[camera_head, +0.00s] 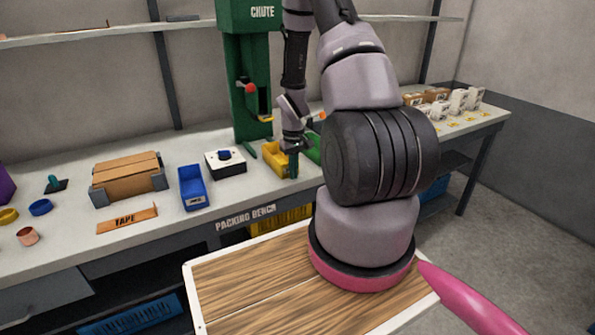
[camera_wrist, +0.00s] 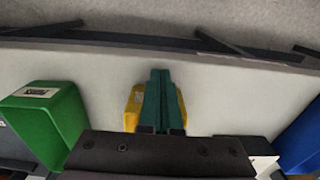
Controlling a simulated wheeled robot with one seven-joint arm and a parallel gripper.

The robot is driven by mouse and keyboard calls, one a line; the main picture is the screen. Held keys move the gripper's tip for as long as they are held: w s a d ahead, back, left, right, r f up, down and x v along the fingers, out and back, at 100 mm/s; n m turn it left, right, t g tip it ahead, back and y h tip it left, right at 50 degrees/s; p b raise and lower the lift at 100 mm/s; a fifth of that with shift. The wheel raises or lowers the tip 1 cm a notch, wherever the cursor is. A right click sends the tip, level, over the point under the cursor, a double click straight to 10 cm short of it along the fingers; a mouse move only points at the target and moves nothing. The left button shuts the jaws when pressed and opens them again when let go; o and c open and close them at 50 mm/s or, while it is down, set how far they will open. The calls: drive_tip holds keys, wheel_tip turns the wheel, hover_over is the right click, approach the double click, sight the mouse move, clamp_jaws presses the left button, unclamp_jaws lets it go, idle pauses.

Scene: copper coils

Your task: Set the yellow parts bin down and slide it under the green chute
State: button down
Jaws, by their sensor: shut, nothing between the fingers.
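The yellow parts bin (camera_head: 273,155) appears upright on the bench in the head view, at the foot of the green chute (camera_head: 245,85), toward its front right. My gripper (camera_head: 293,172) is at the bin's right side, fingers pointing down, and hides part of it. In the wrist view, my gripper's teal fingers (camera_wrist: 161,78) are shut together with nothing between them. The yellow bin (camera_wrist: 133,108) shows on both sides of them, its middle hidden. I cannot tell whether the fingers touch it.
A green bin (camera_head: 313,148) stands close on the right; a white box with a blue knob (camera_head: 225,164) and a blue bin (camera_head: 193,188) stand left. A cardboard box (camera_head: 128,178) is farther left. The bench (camera_head: 70,240) has bare room along its front edge.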

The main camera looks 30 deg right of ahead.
sight(280, 159)
drive_tip(key=shift+w, duration=0.45)
drive_tip(key=shift+w, duration=0.1)
drive_tip(key=w, duration=1.1)
drive_tip(key=shift+w+a, duration=0.15)
drive_tip(key=shift+a, duration=0.05)
